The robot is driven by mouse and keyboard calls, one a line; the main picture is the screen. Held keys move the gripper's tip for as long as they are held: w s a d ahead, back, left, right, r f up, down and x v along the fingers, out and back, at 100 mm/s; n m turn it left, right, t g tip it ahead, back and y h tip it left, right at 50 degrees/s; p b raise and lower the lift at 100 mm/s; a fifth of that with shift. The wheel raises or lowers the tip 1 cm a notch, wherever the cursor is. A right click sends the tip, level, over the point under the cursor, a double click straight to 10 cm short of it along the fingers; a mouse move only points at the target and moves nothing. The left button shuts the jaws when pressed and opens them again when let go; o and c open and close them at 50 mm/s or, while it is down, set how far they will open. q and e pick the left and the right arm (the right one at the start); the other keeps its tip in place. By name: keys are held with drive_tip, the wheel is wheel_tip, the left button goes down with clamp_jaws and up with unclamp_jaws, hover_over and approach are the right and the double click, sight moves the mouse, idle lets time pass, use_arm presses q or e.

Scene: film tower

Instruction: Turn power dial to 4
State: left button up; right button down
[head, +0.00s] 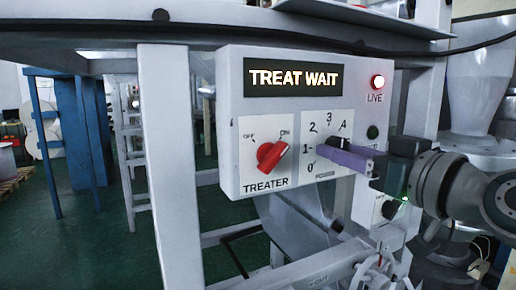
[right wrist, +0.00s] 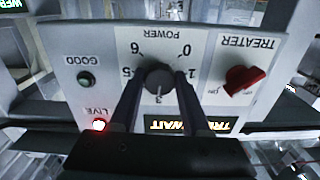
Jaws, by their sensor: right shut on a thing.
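The black power dial (right wrist: 158,79) sits on a white panel with printed numbers around it. In the right wrist view it lies between the two fingers of my right gripper (head: 329,149), which is shut on it. In the head view the fingers come in from the right and cover most of the dial. The numbers 0 to 4 show there; 5 and 6 show in the wrist view. My left gripper is not in view.
Left of the dial is a red treater switch (head: 271,154), tilted toward ON. A lit sign (head: 294,77) reads TREAT WAIT. The red LIVE lamp (head: 378,81) glows; the green GOOD lamp (right wrist: 86,79) looks dark. Grey frame posts (head: 170,160) stand around the panel.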

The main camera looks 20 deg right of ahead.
drive_tip(key=shift+m+p, duration=0.85)
drive_tip(key=shift+m, duration=3.15)
drive_tip(key=shift+c, duration=1.8)
unclamp_jaws()
